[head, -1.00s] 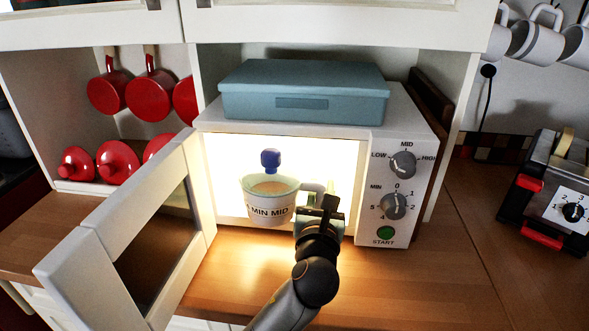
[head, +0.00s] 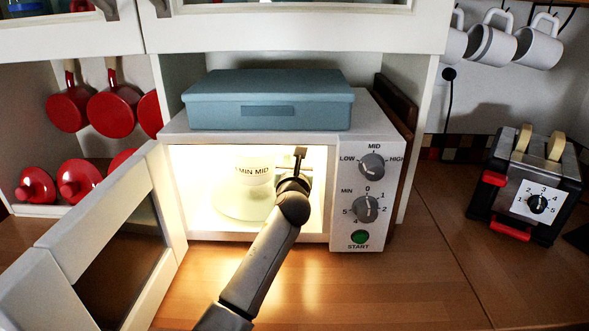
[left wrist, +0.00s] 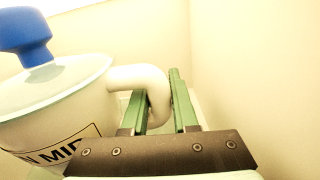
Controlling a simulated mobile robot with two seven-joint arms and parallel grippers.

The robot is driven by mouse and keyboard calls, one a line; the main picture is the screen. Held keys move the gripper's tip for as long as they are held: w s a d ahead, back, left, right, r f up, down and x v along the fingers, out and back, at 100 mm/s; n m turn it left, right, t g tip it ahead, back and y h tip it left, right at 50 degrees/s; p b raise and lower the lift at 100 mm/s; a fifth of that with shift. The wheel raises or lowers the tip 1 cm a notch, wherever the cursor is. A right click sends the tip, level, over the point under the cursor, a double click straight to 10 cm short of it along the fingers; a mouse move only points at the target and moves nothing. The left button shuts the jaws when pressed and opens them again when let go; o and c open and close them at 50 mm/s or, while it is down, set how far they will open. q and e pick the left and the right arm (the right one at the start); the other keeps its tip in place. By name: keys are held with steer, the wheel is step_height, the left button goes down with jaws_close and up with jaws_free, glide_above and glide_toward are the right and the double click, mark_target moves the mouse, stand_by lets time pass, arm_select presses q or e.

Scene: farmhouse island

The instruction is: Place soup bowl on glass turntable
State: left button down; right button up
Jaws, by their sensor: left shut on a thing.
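The soup bowl (head: 254,172) is white with a "1 MIN MID" label and is inside the lit microwave. Its top is hidden in the head view by the microwave's upper edge. The left wrist view shows the bowl (left wrist: 60,125) with its pale lid, blue knob (left wrist: 25,38) and curved side handle (left wrist: 147,77). My left gripper (head: 298,163) is inside the microwave, right of the bowl, its green fingers (left wrist: 158,90) shut on the handle. The round glass turntable (head: 242,208) lies below the bowl on the microwave floor; I cannot tell if they touch. My right gripper is out of view.
The microwave door (head: 95,245) stands open to the left. The dial panel (head: 366,190) borders the opening on the right. A blue-grey box (head: 268,100) sits on top. A toaster (head: 530,190) stands far right. The wooden counter (head: 400,280) in front is mostly clear.

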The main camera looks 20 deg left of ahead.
arm_select(q)
steer(key=shift+w+r, duration=0.15)
steer(key=shift+w, duration=0.25)
step_height(320, 180, down, 3)
steer(key=shift+f+b, duration=0.1)
steer(key=shift+b, duration=0.6)
steer(key=shift+f, duration=0.1)
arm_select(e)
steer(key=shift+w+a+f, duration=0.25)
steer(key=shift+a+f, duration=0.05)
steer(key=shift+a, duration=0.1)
arm_select(q)
steer(key=shift+f, duration=0.2)
steer(key=c, duration=1.1)
jaws_free()
steer(key=shift+f, duration=0.2)
steer(key=o, duration=0.4)
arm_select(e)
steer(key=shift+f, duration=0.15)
